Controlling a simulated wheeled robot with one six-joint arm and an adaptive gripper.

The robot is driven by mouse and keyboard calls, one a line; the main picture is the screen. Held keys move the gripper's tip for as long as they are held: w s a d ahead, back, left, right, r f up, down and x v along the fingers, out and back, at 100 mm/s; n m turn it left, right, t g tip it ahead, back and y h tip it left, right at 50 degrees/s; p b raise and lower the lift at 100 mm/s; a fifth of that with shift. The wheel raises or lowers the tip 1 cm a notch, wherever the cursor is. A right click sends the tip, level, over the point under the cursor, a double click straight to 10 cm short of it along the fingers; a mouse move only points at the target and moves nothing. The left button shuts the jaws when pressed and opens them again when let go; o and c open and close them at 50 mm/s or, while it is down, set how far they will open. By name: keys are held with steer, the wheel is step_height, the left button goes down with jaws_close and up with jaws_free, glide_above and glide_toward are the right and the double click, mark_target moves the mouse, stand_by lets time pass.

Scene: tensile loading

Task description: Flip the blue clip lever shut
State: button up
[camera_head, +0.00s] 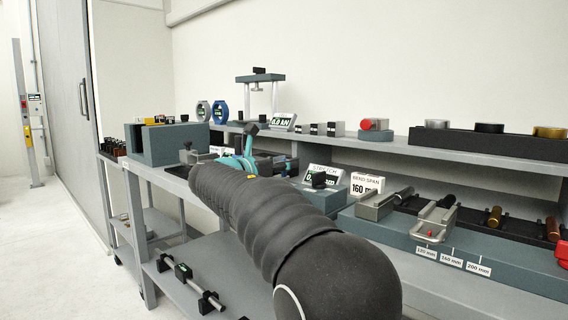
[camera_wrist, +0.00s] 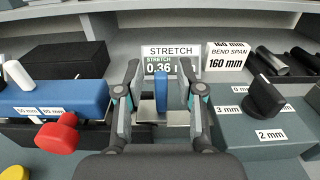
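The blue clip lever (camera_wrist: 161,88) stands upright in the wrist view, in the middle below the STRETCH display (camera_wrist: 170,62). My gripper (camera_wrist: 160,78) is open, with one finger on each side of the lever. A gap shows between the lever and each finger, so it is not gripped. A pale metal plate (camera_wrist: 178,118) shows low between the fingers, and my wrist hides what lies nearer. In the head view my dark arm covers the middle, and my gripper (camera_head: 245,150) is partly hidden behind it at the bench. I cannot clearly make out the lever there.
Left in the wrist view is a blue block (camera_wrist: 60,97) with a red knob (camera_wrist: 58,132). Right is a grey-teal block (camera_wrist: 262,135) with a black dial (camera_wrist: 265,97). A BEND SPAN sign (camera_wrist: 229,58) stands behind. A raised shelf (camera_head: 380,143) runs behind the bench.

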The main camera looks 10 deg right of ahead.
steer(key=v, duration=1.2)
